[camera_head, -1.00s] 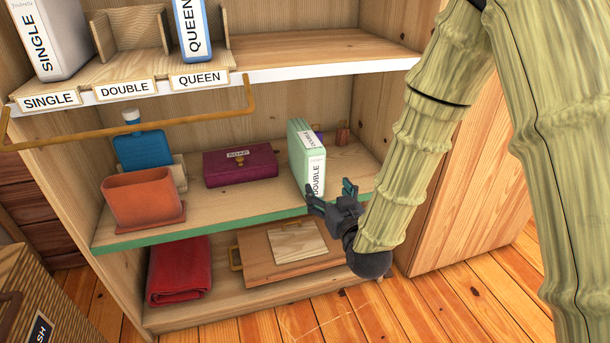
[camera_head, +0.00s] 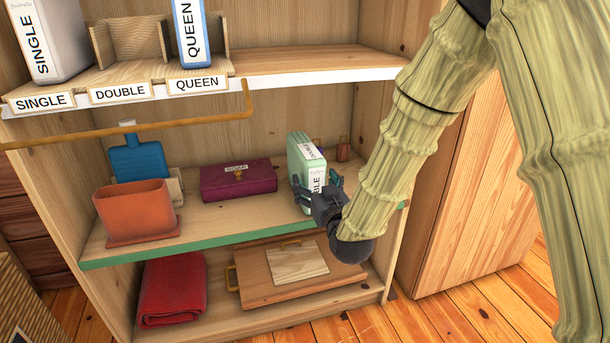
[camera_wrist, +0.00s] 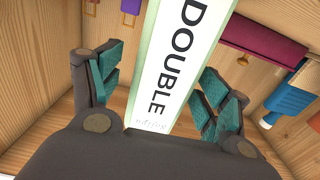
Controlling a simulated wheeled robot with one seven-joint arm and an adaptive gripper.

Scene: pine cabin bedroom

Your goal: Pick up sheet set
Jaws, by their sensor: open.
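The sheet set (camera_head: 307,158) is a pale green pack with a white label reading DOUBLE. It stands upright on the green-edged middle shelf, toward the right. My gripper (camera_head: 317,188) is at its front, open, with one finger on each side of the pack. In the wrist view the pack (camera_wrist: 172,60) stands between the teal-padded fingers of my gripper (camera_wrist: 160,88). A gap shows on the left side and a smaller one on the right; I cannot tell whether either pad touches. My gripper hides the lower front of the pack in the head view.
On the middle shelf (camera_head: 180,247) are a maroon SOAP box (camera_head: 238,181), a terracotta pot (camera_head: 137,212) and a blue bottle (camera_head: 140,160). The upper shelf's DOUBLE slot (camera_head: 130,45) is empty. A brass rail (camera_head: 180,125) crosses the front.

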